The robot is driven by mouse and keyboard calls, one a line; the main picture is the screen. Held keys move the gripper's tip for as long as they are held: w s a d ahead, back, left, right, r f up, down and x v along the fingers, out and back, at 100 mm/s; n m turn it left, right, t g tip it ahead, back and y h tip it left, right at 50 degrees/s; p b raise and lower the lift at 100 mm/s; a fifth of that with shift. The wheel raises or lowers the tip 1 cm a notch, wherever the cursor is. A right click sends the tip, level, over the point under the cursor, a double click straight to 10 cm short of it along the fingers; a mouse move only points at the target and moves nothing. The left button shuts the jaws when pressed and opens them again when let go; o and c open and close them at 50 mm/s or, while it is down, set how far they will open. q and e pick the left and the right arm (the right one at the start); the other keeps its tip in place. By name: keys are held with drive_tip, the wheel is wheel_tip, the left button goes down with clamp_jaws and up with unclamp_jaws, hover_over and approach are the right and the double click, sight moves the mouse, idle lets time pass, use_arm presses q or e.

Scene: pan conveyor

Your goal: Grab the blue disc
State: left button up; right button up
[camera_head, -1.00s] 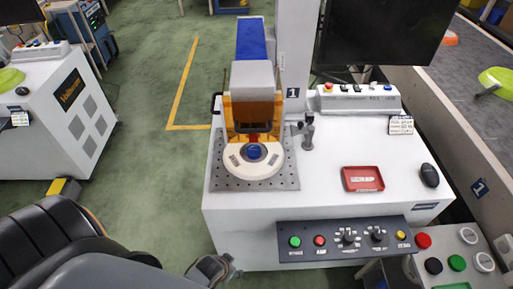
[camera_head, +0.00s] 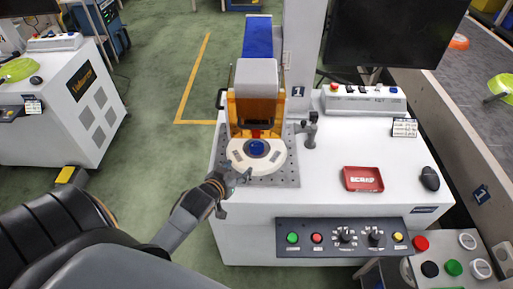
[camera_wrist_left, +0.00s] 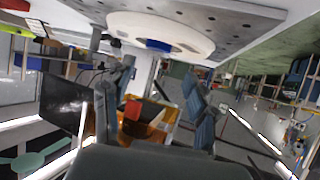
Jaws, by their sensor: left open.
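The blue disc (camera_head: 257,148) lies at the centre of a white round fixture (camera_head: 240,160) on the perforated plate at the front of the machine. In the left wrist view the disc's blue edge (camera_wrist_left: 158,45) shows at the top, against the white fixture (camera_wrist_left: 190,38). My left gripper (camera_head: 243,175) is beside the fixture's front left edge, apart from the disc. Its two fingers are open and empty in the left wrist view (camera_wrist_left: 160,78). My right gripper is not in view.
An orange-framed machine head (camera_head: 257,105) stands just behind the fixture. A small dark post (camera_head: 311,130) stands right of the plate. A red scrap tray (camera_head: 363,179) and a black mouse (camera_head: 429,179) lie farther right. A button panel (camera_head: 343,238) runs along the front edge.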

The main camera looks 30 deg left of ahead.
use_arm(q)
approach(255, 149)
drive_tip(key=x, duration=0.3)
drive_tip(key=shift+w+a+f, duration=0.15)
drive_tip(key=shift+a+f, duration=0.05)
drive_tip(key=shift+f, duration=0.3)
drive_tip(key=shift+r+p+x, duration=0.15)
drive_tip(key=shift+p+x, duration=0.1)
drive_tip(key=shift+x, duration=1.05)
drive_tip(key=shift+r+p+x, duration=0.1)
drive_tip(key=shift+p+x, duration=0.15)
drive_tip(key=shift+x, duration=1.1)
drive_tip(key=shift+w+d, duration=0.1)
drive_tip(key=shift+w, duration=0.05)
drive_tip(key=c, duration=0.9)
